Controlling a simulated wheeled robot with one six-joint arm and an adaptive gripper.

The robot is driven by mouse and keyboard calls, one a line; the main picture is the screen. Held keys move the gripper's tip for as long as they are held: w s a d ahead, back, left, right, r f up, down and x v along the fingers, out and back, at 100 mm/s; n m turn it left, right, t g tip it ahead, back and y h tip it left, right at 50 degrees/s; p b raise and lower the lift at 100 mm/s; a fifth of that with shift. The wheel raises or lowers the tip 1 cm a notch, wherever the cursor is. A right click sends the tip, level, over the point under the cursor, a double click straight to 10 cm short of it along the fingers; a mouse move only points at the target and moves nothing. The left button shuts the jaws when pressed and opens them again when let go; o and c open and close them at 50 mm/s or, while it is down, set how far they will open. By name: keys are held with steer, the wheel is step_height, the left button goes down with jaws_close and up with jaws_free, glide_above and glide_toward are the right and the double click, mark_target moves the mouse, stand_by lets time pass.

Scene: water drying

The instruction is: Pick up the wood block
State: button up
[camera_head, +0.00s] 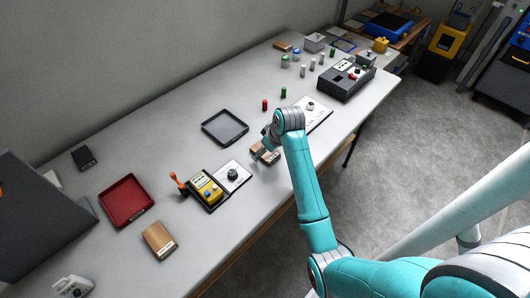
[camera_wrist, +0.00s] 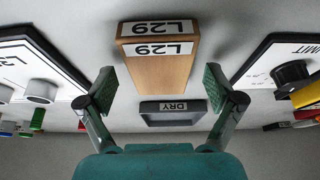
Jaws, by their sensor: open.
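A wood block (camera_wrist: 160,74) with white L29 labels on its end lies on the table, centred ahead of my gripper in the wrist view. In the head view this block (camera_head: 268,149) is partly hidden by my gripper (camera_head: 262,150). In the wrist view my gripper (camera_wrist: 159,88) is open, with one finger on each side of the block and a gap on both sides. Another wooden block (camera_head: 159,240) lies at the near left of the table, and a small one (camera_head: 283,45) at the far end.
A dark tray (camera_head: 225,128), labelled DRY in the wrist view (camera_wrist: 172,113), lies behind the block. White plates with knobs flank it (camera_head: 233,175) (camera_head: 312,114). A yellow device (camera_head: 207,190), a red tray (camera_head: 126,201) and a black console (camera_head: 346,79) stand further off.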

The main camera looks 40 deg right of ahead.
steer(key=shift+f, duration=0.25)
stand_by(0.3)
steer(key=c, duration=1.3)
steer(key=shift+o, duration=0.2)
steer(key=shift+r, duration=0.15)
